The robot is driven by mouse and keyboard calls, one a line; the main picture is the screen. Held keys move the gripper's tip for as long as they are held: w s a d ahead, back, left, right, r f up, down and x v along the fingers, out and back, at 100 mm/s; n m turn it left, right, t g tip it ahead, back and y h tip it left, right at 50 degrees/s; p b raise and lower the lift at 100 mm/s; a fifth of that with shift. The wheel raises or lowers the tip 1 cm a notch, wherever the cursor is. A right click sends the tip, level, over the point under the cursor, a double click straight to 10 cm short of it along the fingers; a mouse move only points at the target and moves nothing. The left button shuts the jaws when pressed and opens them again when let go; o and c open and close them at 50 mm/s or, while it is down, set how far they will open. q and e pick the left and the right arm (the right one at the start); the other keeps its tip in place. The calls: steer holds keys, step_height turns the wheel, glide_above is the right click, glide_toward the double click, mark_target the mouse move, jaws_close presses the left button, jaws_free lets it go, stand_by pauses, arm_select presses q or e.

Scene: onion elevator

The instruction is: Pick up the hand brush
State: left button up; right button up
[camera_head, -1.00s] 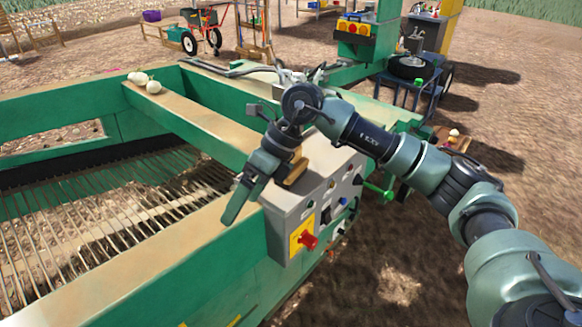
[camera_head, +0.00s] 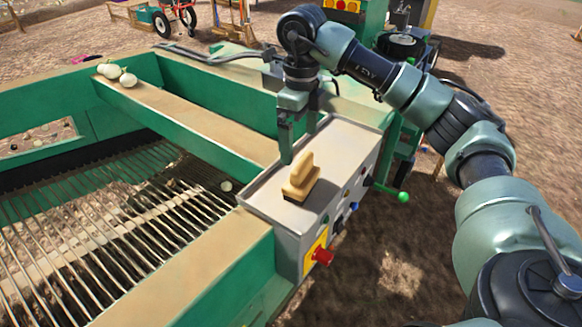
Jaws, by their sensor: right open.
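My right gripper (camera_head: 298,140) points down just behind the brush. Its fingers are apart and empty, and one fingertip ends near the upper end of the brush. I cannot tell whether that fingertip touches the brush. My left gripper is not in view.
A red knob (camera_head: 322,256), several buttons and a green-knobbed lever (camera_head: 402,197) stick out from the box's side. Green machine walls and a beam (camera_head: 190,120) bearing several onions (camera_head: 127,80) lie left, above a rod conveyor (camera_head: 110,230). Bare soil is at right.

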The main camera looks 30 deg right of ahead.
mark_target(301, 160)
steer(key=shift+s+f, duration=0.1)
steer(key=shift+f, duration=0.35)
steer(key=shift+s+f+p, duration=0.55)
steer(key=shift+f+p, duration=0.1)
steer(key=shift+p, duration=0.1)
steer(key=shift+s+f+p, duration=0.25)
steer(key=shift+f+p, duration=0.8)
steer(key=shift+f, duration=0.05)
steer(key=shift+w+f, duration=0.25)
steer(key=shift+f, duration=1.15)
steer(key=shift+a, duration=0.1)
steer(key=c, duration=1.5)
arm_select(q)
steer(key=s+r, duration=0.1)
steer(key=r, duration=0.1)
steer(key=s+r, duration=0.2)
arm_select(e)
steer(key=shift+r, duration=0.1)
